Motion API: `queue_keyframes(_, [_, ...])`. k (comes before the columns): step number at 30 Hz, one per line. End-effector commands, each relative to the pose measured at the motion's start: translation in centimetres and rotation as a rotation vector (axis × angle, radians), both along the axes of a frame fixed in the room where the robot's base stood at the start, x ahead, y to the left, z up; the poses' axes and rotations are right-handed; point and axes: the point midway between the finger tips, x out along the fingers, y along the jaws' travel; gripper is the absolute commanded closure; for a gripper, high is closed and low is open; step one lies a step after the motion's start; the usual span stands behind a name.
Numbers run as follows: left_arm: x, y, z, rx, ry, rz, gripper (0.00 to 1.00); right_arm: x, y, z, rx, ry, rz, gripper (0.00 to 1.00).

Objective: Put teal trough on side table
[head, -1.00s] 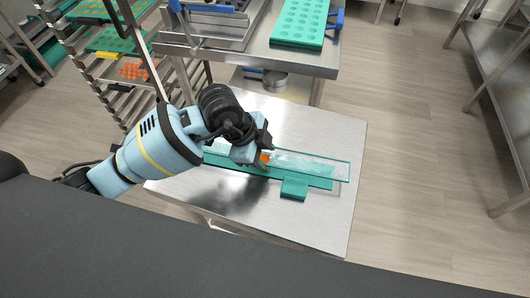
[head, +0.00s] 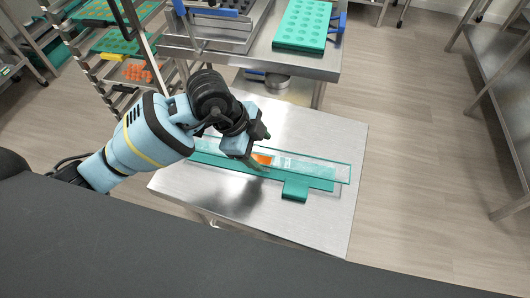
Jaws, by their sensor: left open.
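The teal trough (head: 315,182) is a long piece with clear walls and a teal base, and a tab (head: 295,190) sticks out at its front. It lies on the steel side table (head: 335,222). An orange patch (head: 262,159) shows inside it near the middle. My left gripper (head: 258,152) is open, with its fingers close to the trough's back edge near the orange patch. I cannot tell whether they touch it. The arm hides part of the trough's left end. My right gripper is out of view.
Behind the side table stands a steel bench with a teal mold tray (head: 302,24) and metal equipment. A rack (head: 120,70) of trays stands at the back left. A steel table (head: 498,75) is at the right, with clear floor (head: 420,140) between.

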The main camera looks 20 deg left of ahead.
Motion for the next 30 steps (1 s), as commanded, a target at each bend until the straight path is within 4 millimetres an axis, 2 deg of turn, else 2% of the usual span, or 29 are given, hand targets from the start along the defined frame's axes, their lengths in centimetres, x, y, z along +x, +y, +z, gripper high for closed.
queue_keyframes(1, [-0.1,0.5,1.3,0.001,-0.006,0.001,0.34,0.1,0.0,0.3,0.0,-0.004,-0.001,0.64])
queue_keyframes(6, [-0.7,1.7,4.2,0.001,-0.005,0.0,0.34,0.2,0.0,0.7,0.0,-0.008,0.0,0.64])
queue_keyframes(12, [-1.1,2.6,6.2,0.0,-0.003,-0.001,0.34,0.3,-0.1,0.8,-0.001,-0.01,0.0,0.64])
queue_keyframes(30, [-1.2,2.8,6.7,0.0,0.0,-0.001,0.34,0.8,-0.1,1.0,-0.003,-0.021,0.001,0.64])
